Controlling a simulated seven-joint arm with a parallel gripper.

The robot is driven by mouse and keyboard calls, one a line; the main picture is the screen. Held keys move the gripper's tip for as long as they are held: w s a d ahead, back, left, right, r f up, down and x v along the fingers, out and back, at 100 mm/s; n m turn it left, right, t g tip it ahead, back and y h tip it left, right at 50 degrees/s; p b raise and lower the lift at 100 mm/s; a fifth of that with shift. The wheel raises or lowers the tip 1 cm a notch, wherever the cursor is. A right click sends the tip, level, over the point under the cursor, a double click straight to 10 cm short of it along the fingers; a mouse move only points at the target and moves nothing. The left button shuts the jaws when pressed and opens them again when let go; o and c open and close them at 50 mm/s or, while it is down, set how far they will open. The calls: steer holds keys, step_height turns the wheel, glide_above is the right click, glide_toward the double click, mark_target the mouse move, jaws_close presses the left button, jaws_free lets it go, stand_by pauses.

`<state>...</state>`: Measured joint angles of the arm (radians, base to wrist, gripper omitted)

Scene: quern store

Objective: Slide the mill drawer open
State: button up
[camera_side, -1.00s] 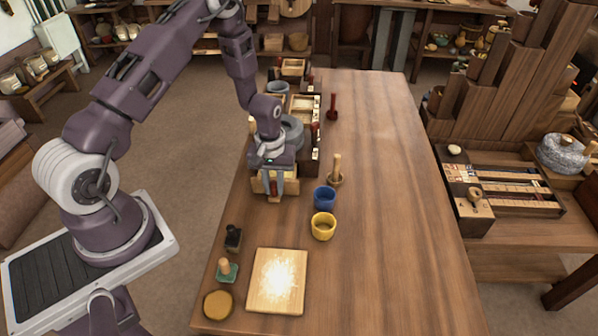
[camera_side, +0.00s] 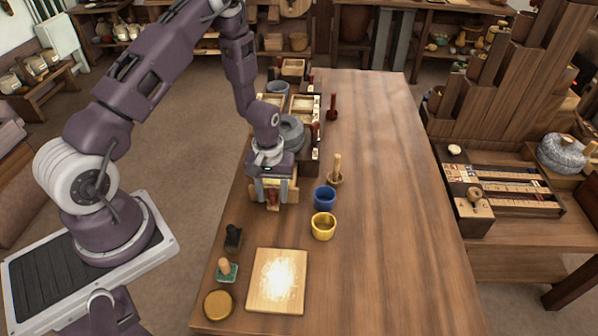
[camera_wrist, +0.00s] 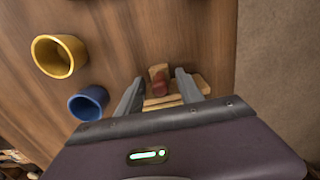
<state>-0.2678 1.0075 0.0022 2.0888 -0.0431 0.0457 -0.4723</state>
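The mill with its grey round stone (camera_side: 291,130) stands at the table's left edge in the side view, partly hidden behind my gripper. A light wooden part (camera_side: 291,193), which looks like the mill drawer, shows low beside the fingers.
A blue cup (camera_side: 325,198) and a yellow cup (camera_side: 323,226) stand close to the right. A wooden pestle (camera_side: 337,170) stands behind them. A floured board (camera_side: 276,281) and small stamps lie nearer. The table's right side is clear.

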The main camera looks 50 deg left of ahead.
steer(key=shift+r, duration=4.25)
steer(key=s+d+r+m+t, duration=0.1)
steer(key=s+d+r+m, duration=0.15)
steer(key=r, duration=0.75)
steer(key=s+d+r+m+t, duration=0.2)
steer(key=d+r, duration=0.1)
steer(key=r, duration=0.6)
steer(key=s+d+r+m+t, duration=0.1)
steer(key=s+r+m, duration=0.1)
steer(key=s+r, duration=0.2)
steer(key=s+d+r+m+t, duration=0.1)
steer(key=s+r, duration=0.3)
steer(key=s, duration=0.6)
steer(key=shift+s+d+r+m+t, duration=0.3)
steer(key=shift+s+d+m, duration=0.1)
steer(key=shift+d+m, duration=0.4)
